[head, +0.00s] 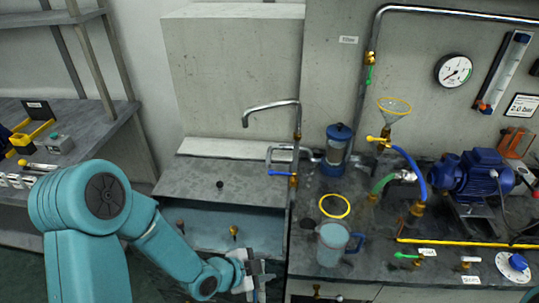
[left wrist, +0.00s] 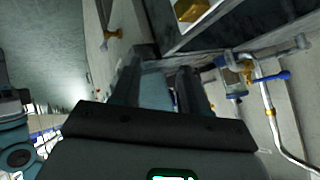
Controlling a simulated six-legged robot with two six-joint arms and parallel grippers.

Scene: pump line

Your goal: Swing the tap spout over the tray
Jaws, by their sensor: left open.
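The chrome tap spout (head: 272,105) rises from an upright pipe and bends left, its open end hanging over the grey worktop on the left. Its blue lever (head: 282,174) sits low on the pipe. In the left wrist view, a chrome pipe (left wrist: 272,118) and the blue lever (left wrist: 272,77) show at the right. A shallow grey-blue tray-like recess (head: 205,222) lies below that worktop; I cannot tell surely whether it is the tray. My left gripper (head: 262,284) is open, low in front and well below the spout. Its fingers (left wrist: 160,85) show in the left wrist view. My right gripper is not in view.
A blue-handled jug (head: 331,244) and a yellow ring (head: 334,206) are right of the tap. A blue-topped canister (head: 337,150) stands close behind. A funnel (head: 393,112), hoses and a blue pump motor (head: 478,176) crowd the right. Space around the spout's left end is clear.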

